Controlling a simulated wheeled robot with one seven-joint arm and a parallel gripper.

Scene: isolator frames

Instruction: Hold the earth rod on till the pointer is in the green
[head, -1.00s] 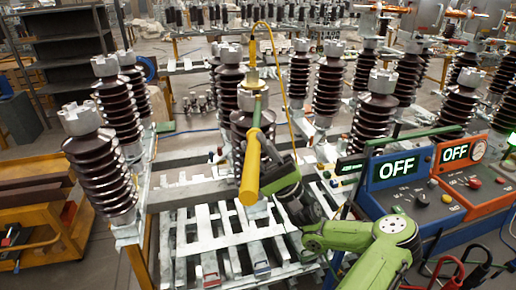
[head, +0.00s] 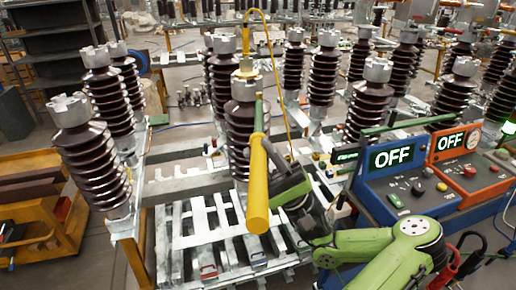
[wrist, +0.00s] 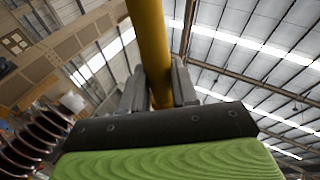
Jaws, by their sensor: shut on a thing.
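The earth rod (head: 257,190) has a thick yellow handle and a thinner green upper part. It stands nearly upright in front of the middle brown ribbed insulator, its top by that insulator's grey metal cap (head: 243,90). I cannot tell whether it touches. A brass-coloured fitting (head: 245,68) stands above the cap, with a yellow lead looping over it. My gripper (wrist: 158,88) is shut on the yellow handle, which runs between its two dark fingers in the wrist view. The round dial (head: 473,138) is on the orange box; its pointer is too small to read.
The blue box (head: 410,190) and the orange box (head: 470,165) at the right both read OFF. Several brown insulators (head: 92,150) stand close around the rod. White slatted pallets (head: 205,240) lie below. An orange trolley (head: 30,215) is at the left.

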